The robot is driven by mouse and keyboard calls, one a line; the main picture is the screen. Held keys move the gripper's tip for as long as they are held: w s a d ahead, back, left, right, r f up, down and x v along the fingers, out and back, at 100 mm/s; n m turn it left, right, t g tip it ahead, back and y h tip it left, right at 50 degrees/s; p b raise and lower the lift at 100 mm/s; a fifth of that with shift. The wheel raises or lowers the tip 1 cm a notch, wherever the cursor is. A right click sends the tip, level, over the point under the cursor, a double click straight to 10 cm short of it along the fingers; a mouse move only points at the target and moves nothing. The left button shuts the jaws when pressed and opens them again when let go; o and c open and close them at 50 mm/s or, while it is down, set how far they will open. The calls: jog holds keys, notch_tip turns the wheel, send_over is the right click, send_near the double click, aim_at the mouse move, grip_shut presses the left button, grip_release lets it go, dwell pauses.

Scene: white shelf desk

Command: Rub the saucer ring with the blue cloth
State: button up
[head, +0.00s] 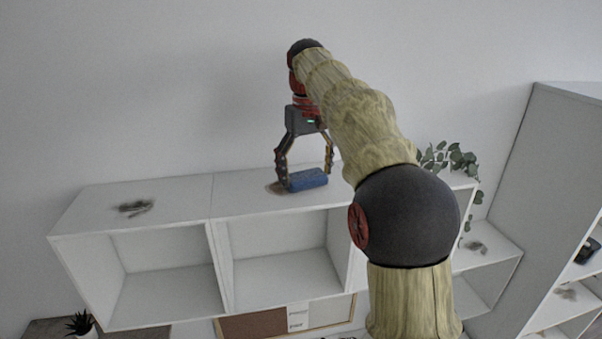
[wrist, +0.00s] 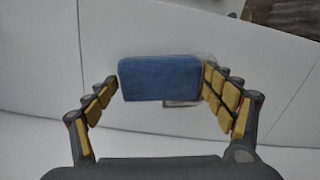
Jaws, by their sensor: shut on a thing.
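The blue cloth (head: 307,180) is a thick, block-like pad on top of the white shelf unit, below my gripper (head: 304,178). In the wrist view the cloth (wrist: 158,78) sits between the two fingers of my gripper (wrist: 161,82), which is shut on it. A brownish mark (head: 274,188) shows on the shelf top at the cloth's left end; it may be the saucer ring, partly covered. In the wrist view a faint pale outline shows at the cloth's right and lower edges, and I cannot tell what it is. Whether the cloth presses on the surface is unclear.
The white shelf top (head: 180,189) is mostly bare. A dark smudge (head: 134,207) lies on its left part. A trailing green plant (head: 450,160) is at the right end. A wall stands behind, and a tall white shelf (head: 545,190) is at the far right.

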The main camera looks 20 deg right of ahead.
aim_at(292, 176)
jog(key=shift+w+a+r, duration=0.1)
jog(key=shift+w+a, duration=0.1)
jog(key=shift+a, duration=0.7)
jog(key=shift+w+a, duration=0.15)
jog(key=shift+a, duration=0.7)
jog(key=shift+w+a+f, duration=0.1)
jog(key=shift+w+a, duration=0.1)
jog(key=shift+a, duration=0.95)
jog(key=shift+w+a+f, duration=0.1)
jog(key=shift+w+a, duration=0.15)
jog(key=shift+a, duration=0.85)
jog(key=shift+w+a+f, duration=0.1)
jog(key=shift+w+a, duration=0.1)
jog(key=shift+a, duration=0.95)
jog(key=shift+w+d, duration=0.2)
jog(key=shift+w, duration=1.25)
jog(key=shift+d, duration=0.1)
